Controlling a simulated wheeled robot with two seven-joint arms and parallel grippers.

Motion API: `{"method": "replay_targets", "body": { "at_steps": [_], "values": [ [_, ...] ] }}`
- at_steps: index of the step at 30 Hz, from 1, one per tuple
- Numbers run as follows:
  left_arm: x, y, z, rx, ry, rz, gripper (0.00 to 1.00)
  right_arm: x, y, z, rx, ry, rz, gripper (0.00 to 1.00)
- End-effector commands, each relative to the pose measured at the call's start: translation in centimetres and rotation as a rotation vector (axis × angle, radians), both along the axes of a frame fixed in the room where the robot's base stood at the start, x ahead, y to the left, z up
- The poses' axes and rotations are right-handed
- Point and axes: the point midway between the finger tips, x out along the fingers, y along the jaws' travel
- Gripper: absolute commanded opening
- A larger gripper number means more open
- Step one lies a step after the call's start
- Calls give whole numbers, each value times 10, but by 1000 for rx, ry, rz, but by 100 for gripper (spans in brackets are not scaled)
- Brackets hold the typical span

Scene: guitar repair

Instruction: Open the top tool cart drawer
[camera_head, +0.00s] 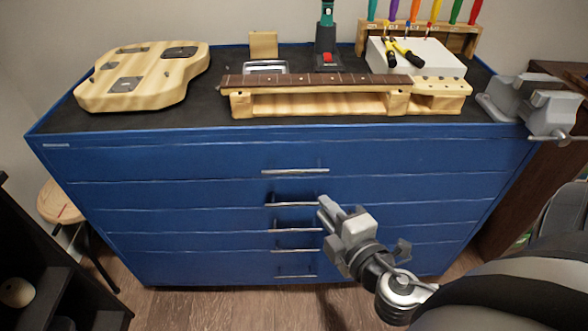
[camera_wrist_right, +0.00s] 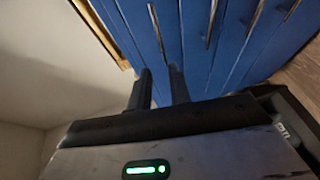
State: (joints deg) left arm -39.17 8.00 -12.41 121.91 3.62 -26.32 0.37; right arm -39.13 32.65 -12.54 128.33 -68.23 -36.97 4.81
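The blue tool cart (camera_head: 160,165) has several drawers, all looking shut. The top drawer's bar handle (camera_head: 295,171) runs across the middle of its front. In the right wrist view, the leftmost handle (camera_wrist_right: 155,24), which looks like the top one, lies just beyond my fingertips. My right gripper (camera_head: 326,211) is in front of the cart, below and right of the top handle in the head view. Its two fingers (camera_wrist_right: 161,80) show apart with nothing between them. It appears clear of the handles. My left gripper is out of view.
A guitar body (camera_head: 150,80), a neck (camera_head: 310,80) on a wooden stand and a screwdriver rack (camera_head: 440,38) are on the cart top. A grey vise (camera_head: 535,105) is at its right corner. A stool (camera_head: 58,203) stands at left.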

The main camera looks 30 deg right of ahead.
Motion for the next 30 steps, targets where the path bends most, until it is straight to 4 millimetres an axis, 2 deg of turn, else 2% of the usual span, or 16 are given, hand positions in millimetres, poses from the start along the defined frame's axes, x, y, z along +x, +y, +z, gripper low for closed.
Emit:
{"method": "replay_targets", "body": {
  "at_steps": [5, 19, 24, 30],
  "values": [
    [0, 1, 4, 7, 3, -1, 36, 26, -4, -1, -2, -5, -1, 20],
    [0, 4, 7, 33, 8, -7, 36, 122, -19, -21, 0, -2, -2, 20],
    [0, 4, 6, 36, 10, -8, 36, 142, -21, -26, 3, 1, -1, 20],
    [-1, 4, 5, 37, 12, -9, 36, 150, -22, -28, 3, 2, -1, 20]
  ]
}}
